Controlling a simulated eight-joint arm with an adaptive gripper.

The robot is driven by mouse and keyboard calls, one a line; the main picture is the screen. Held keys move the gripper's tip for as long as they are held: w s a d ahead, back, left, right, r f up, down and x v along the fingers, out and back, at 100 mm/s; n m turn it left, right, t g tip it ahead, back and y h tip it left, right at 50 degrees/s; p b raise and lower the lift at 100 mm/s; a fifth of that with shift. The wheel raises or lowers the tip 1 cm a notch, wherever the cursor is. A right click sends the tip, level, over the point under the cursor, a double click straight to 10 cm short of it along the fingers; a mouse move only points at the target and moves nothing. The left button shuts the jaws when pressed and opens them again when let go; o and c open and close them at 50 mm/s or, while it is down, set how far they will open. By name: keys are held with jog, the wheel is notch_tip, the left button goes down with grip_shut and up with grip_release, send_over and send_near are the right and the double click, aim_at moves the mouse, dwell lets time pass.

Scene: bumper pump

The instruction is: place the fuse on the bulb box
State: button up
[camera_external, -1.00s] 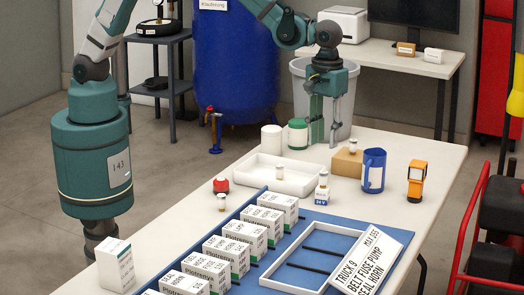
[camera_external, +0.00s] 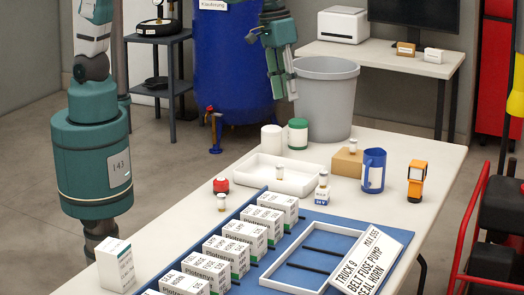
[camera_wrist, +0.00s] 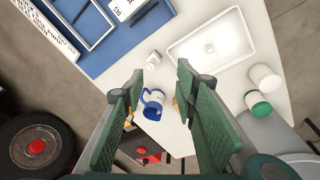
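Several white boxes (camera_external: 233,237) stand in a row on the blue mat; their small labels are too blurred to tell which is the bulb box or the fuse box. A separate white box (camera_external: 115,266) stands at the table's left front. My gripper (camera_external: 288,96) is raised by the grey bin, away from the boxes. In the wrist view its fingers (camera_wrist: 160,72) are apart, with nothing between them.
A white tray (camera_external: 263,182), blue mug (camera_external: 373,170), orange device (camera_external: 417,180), blue-labelled bottle (camera_external: 322,190) and green-lidded jar (camera_external: 298,133) share the table. A white frame (camera_external: 265,277) and a tilted sign (camera_external: 368,262) lie at the front. The grey bin (camera_external: 325,105) stands behind.

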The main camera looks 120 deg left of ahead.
jog(key=s+d+r+m+t, duration=0.1)
jog(key=s+d+r+m, duration=0.2)
jog(key=s, duration=0.4)
jog(key=s+r+m+t, duration=0.15)
jog(key=s+r, duration=0.25)
jog(key=s, duration=0.4)
jog(key=s+d+m+t, duration=0.1)
jog(key=s+m, duration=0.2)
jog(key=s, duration=0.4)
jog(key=s+d+f+m+t, duration=0.1)
jog(key=s+m, duration=0.2)
jog(key=s, duration=0.4)
jog(key=shift+s+t, duration=0.3)
jog(key=shift+t, duration=0.05)
